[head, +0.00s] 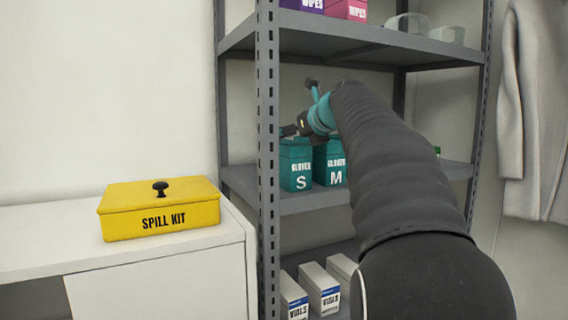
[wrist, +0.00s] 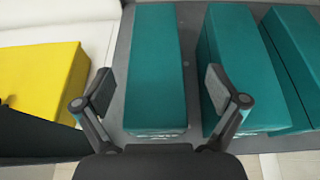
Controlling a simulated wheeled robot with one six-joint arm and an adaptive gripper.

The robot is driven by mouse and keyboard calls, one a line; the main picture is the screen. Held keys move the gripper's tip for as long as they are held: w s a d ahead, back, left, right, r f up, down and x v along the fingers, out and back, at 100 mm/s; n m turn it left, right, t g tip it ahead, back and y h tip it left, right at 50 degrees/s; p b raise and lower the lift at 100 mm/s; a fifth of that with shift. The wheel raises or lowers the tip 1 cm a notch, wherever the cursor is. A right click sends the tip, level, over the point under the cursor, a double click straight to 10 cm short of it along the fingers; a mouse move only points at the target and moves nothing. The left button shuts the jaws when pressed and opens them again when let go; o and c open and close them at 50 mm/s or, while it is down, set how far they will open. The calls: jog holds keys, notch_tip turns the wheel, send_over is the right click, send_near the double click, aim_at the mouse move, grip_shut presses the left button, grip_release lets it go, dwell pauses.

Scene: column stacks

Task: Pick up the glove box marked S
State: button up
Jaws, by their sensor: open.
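The glove box marked S (head: 297,170) is a teal box on the middle shelf, at its left end. It also shows in the wrist view as the leftmost teal box (wrist: 156,65), seen from above. The glove box marked M (head: 330,165) stands right beside it, with a narrow gap between them. My gripper (wrist: 160,90) is open and empty, above the S box, with one finger to each side of it. The right finger overlaps the M box (wrist: 240,65) in the wrist view. In the head view my gripper (head: 290,131) is at the S box's top, near the shelf post.
The grey shelf post (head: 268,160) stands close to the left of the S box. The upper shelf (head: 350,45) is above my arm. A yellow spill kit (head: 160,208) sits on the white cabinet at left. White vials boxes (head: 318,285) stand on the lower shelf.

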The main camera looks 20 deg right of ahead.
aim_at(285, 141)
jog(key=x, duration=0.4)
jog(key=shift+w+a+r, duration=0.1)
jog(key=shift+w+a, duration=0.2)
jog(key=shift+w, duration=0.05)
jog(key=shift+c, duration=0.3)
jog(key=c, duration=1.6)
grip_shut()
jog(key=shift+r, duration=0.15)
